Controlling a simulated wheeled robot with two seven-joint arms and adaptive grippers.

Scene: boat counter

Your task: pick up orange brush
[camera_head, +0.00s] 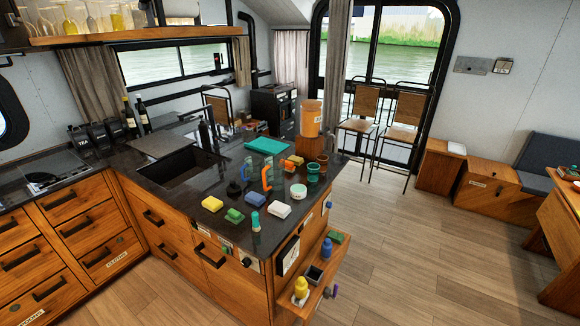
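An orange item with a curved, handle-like shape (267,180), which looks like the orange brush, stands on the dark counter (180,205) near the middle of the camera_head view. It is small in the picture, so its bristles cannot be made out. A dark item (234,189) is just to its left, and a white block (298,191) is to its right. Neither of my grippers shows in this view.
A yellow sponge (212,204), a green item (234,215), a teal bottle (255,221) and a white-and-yellow sponge (279,209) lie in front. Terracotta and green cups (313,171) and an orange dispenser (311,118) stand behind right. A sink (182,167) is left. Open floor (420,240) lies right.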

